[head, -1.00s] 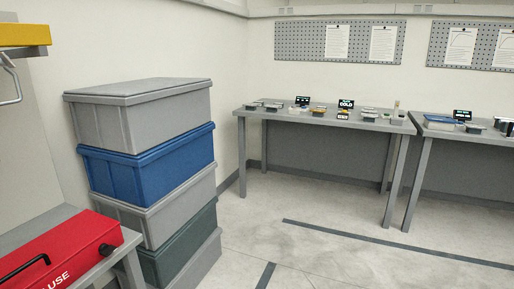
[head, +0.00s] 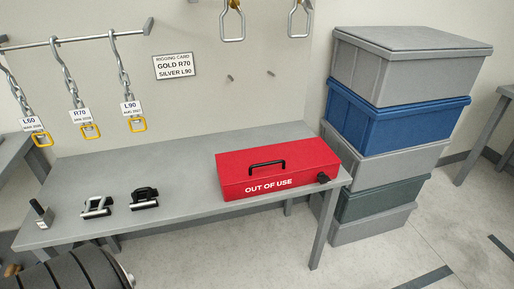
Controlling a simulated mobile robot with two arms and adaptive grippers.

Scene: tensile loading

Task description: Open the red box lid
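The red box (head: 232,178) sits at the right end of a grey table in the head view. Its lid (head: 310,156) is closed and has a black handle (head: 267,166) on top. White lettering on its front reads "OUT OF USE". A black knob (head: 323,178) sticks out at the front right corner.
The grey table (head: 180,160) also holds a silver clamp-like part (head: 97,207), a black one (head: 144,198) and a small upright block (head: 41,213). Chains with tags (head: 71,88) hang from a rail above. Stacked bins (head: 400,100) stand right of the table.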

